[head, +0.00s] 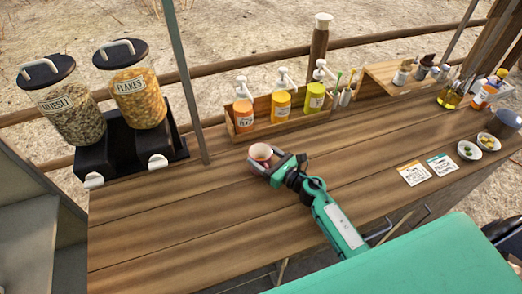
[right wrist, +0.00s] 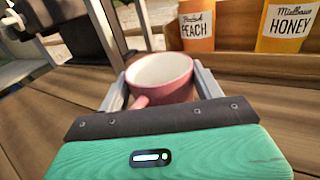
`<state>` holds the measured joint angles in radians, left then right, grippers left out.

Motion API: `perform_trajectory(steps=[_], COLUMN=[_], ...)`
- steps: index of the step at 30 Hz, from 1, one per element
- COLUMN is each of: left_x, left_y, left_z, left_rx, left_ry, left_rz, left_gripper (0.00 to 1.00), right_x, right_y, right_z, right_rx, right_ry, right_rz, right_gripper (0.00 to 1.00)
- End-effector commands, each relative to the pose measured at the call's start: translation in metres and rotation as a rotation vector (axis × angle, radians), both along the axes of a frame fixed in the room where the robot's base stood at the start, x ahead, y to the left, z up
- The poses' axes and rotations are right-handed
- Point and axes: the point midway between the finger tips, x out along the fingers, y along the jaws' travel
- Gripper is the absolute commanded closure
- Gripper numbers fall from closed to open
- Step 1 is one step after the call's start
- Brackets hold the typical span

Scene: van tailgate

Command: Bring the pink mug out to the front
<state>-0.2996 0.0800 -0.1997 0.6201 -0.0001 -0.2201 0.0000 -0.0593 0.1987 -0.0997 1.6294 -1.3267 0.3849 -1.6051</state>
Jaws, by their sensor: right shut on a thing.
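The pink mug (head: 260,152) is on or just above the wooden counter, in front of the bottle rack; I cannot tell whether it touches the wood. My right gripper (head: 268,161) is shut on the mug, with its fingers on either side. In the right wrist view the mug (right wrist: 160,76) is upright between the two grey fingers of the gripper (right wrist: 160,84). Its handle points toward the gripper's palm, and its pale inside looks empty. My left gripper is not in view.
A wooden rack (head: 243,135) with several pump bottles stands just behind the mug. Cereal dispensers (head: 135,90) stand at the left. Two cards (head: 413,174) and small bowls (head: 469,150) lie at the right. The front left of the counter (head: 170,220) is clear.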

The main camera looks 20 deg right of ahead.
Motion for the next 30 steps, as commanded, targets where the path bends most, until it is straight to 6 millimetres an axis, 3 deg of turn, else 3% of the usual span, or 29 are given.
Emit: perform_trajectory(steps=[30], left_x=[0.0], left_y=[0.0], left_z=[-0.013], left_rx=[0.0], left_ry=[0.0], left_rz=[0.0], left_gripper=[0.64], right_x=[-0.093], right_y=[-0.003], right_z=[-0.002], right_rx=[0.0], right_ry=[0.001], right_rz=[0.0], right_gripper=[0.58])
